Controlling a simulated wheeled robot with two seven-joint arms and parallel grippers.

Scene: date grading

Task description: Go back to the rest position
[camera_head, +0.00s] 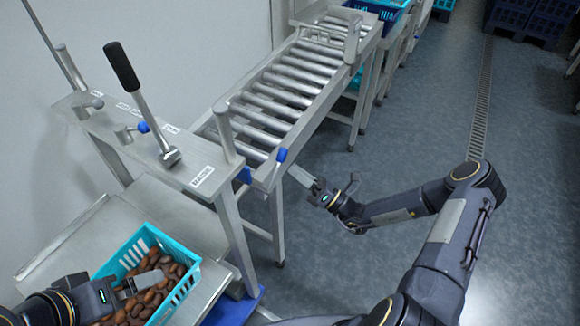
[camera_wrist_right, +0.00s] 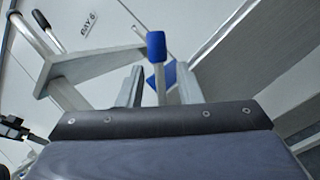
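My right gripper (camera_head: 301,177) is in the aisle beside the near end of the roller conveyor, close to a blue-tipped lever (camera_head: 282,155). In the right wrist view its two fingers (camera_wrist_right: 160,88) stand apart, with a blue-capped handle (camera_wrist_right: 156,46) showing in the gap; I see no contact. My left gripper (camera_head: 138,284) is low over a teal crate (camera_head: 184,297) of brown dates (camera_head: 151,257) at the lower left. Its fingers lie over the dates, and I cannot tell whether they are parted or hold anything.
A steel frame with a black-handled lever (camera_head: 122,68) stands at the left, beside the roller conveyor (camera_head: 283,95). A blue crate (camera_head: 378,8) is at the conveyor's far end. More dark blue crates (camera_head: 540,20) stand at the back right. The grey floor (camera_head: 420,110) is mostly clear.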

